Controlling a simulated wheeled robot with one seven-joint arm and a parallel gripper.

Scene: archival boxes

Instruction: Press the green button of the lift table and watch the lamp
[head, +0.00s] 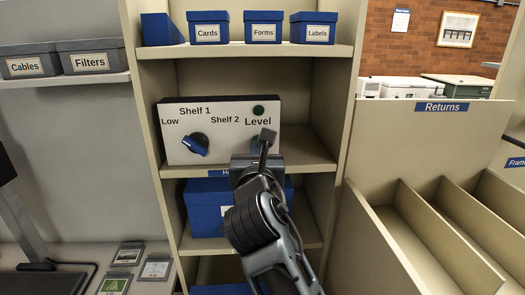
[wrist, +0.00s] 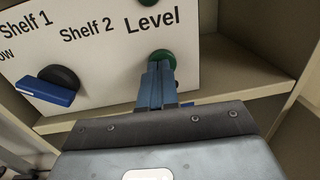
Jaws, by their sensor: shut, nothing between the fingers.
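A white control panel (head: 225,157) with the words Low, Shelf 1, Shelf 2 and Level stands on a shelf of the cabinet. A dark green round lamp (head: 258,110) sits above the word Level and looks unlit; its lower edge shows in the wrist view (wrist: 147,2). The green button (wrist: 163,56) is below the word Level, partly covered by my fingertips and hidden in the head view. My gripper (head: 267,136) is shut and empty, its tips at the button. I cannot tell whether they press it. A knob with a blue handle (head: 195,146) is at the panel's left.
Blue boxes marked Cards (head: 208,33), Forms (head: 263,33) and Labels (head: 314,33) stand on the shelf above. A large blue box (head: 205,212) sits below the panel, partly behind my arm. The Returns bin (head: 430,135) with dividers stands at right.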

